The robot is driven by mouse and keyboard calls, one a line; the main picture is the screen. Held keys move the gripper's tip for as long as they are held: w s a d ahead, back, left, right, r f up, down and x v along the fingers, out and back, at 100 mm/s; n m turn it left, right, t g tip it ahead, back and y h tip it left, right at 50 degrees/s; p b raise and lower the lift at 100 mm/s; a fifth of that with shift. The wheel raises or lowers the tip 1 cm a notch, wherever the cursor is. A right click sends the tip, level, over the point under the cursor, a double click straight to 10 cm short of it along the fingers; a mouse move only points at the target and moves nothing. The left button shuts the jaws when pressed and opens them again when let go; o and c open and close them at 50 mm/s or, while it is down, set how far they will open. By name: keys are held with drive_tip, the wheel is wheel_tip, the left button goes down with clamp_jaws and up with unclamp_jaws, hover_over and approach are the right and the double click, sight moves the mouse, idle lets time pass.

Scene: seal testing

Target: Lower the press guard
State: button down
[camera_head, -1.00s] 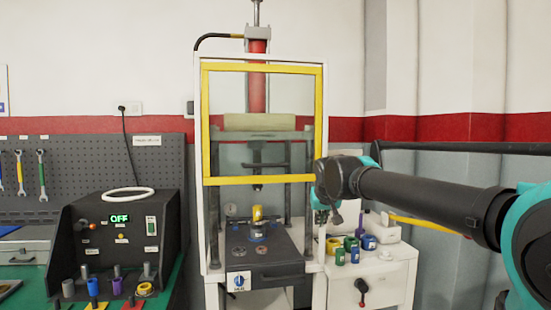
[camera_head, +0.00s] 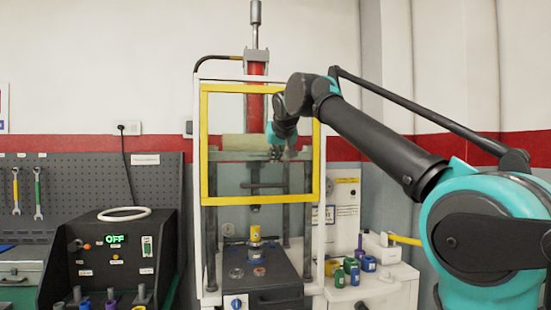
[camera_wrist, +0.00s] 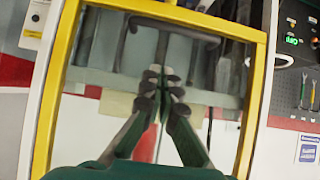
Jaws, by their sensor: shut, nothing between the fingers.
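The press guard (camera_head: 260,201) is a yellow frame with a clear panel on the front of the white press. It is raised, with its lower bar well above the press bed and an open gap below. My gripper (camera_head: 275,153) is shut and empty, in front of the panel's right half, below the guard's top bar. In the wrist view the guard's yellow frame (camera_wrist: 205,21) surrounds the shut fingers (camera_wrist: 163,82) on three visible sides. I cannot tell whether the fingertips touch the panel.
A yellow-topped part (camera_head: 255,234) stands on the dark press bed (camera_head: 275,280) below the guard. A control box (camera_head: 112,258) reading OFF is at left. A white side cabinet (camera_head: 395,280) with several coloured parts is at right. A red cylinder (camera_head: 256,105) rises behind the guard.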

drive_tip(key=w+f, duration=0.2)
drive_tip(key=w+a+f, duration=0.1)
drive_tip(key=f, duration=0.2)
drive_tip(key=w+f, duration=0.2)
drive_tip(key=shift+w+a+f, duration=0.3)
drive_tip(key=shift+w, duration=0.05)
wheel_tip(320, 180, down, 31)
idle(0.3)
drive_tip(key=shift+r, duration=0.15)
